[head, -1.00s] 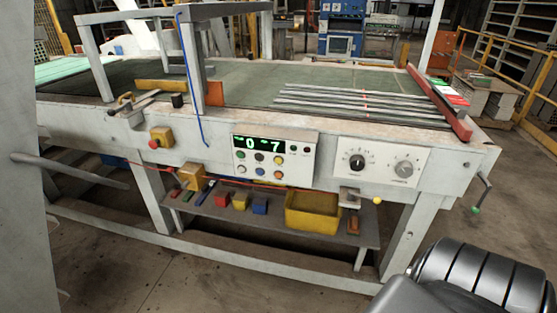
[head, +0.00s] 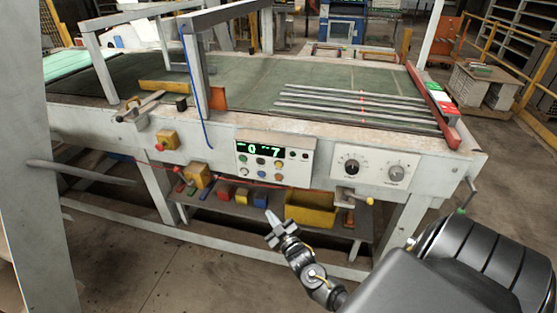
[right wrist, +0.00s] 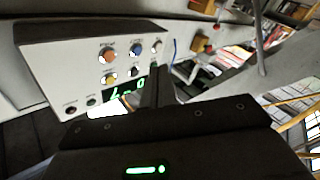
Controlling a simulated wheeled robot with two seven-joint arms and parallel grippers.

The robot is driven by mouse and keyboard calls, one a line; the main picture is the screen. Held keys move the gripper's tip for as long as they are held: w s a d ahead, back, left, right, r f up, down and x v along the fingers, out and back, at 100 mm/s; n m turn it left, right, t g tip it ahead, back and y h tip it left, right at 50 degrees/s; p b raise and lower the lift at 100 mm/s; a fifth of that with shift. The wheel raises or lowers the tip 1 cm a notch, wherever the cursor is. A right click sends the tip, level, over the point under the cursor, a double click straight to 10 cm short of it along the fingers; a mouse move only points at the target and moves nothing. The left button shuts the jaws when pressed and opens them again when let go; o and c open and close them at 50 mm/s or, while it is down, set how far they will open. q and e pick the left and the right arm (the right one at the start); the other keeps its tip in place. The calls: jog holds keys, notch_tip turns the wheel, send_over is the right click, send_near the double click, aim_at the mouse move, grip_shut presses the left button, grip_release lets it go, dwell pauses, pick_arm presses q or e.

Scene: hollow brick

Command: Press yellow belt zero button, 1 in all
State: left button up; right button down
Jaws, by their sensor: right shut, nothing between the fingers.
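The control panel (head: 274,160) is on the front of the machine, with a green-lit display (head: 258,149) and coloured buttons below it. The yellow button (head: 279,165) is at the right of the upper button row. In the right wrist view the panel appears upside down, and the yellow button (right wrist: 108,79) is at the left, below an orange button (right wrist: 107,55). My right gripper (head: 271,217) is shut and empty, below the panel in the head view and apart from it. Its fingers (right wrist: 157,82) point toward the panel in the wrist view. My left gripper is not in view.
A knob plate (head: 375,167) is right of the panel. A small clamp with a yellow tip (head: 370,201) sticks out below it. A shelf under the machine holds a yellow bin (head: 310,209) and small coloured blocks. Metal strips (head: 355,108) lie on the belt.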

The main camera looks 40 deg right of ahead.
aim_at(279, 165)
notch_tip(279, 165, up, 11)
jog(key=w+d+t+p, duration=0.1)
jog(key=t, duration=0.1)
jog(key=shift+w+d+t+h, duration=0.2)
jog(key=shift+t+h, duration=0.1)
jog(key=shift+h, duration=0.1)
jog(key=shift+f, duration=0.15)
jog(key=shift+w+d+b, duration=0.65)
jog(key=shift+w+d, duration=0.2)
jog(key=shift+d, duration=0.35)
jog(key=shift+w+d+b, duration=0.65)
jog(key=shift+w+d, duration=0.2)
jog(key=shift+d, duration=0.35)
jog(key=shift+w+d+b, duration=0.65)
jog(key=shift+w+d, duration=0.2)
jog(key=shift+d, duration=0.35)
jog(key=shift+d, duration=0.15)
jog(key=shift+w+d, duration=0.2)
jog(key=shift+w, duration=0.05)
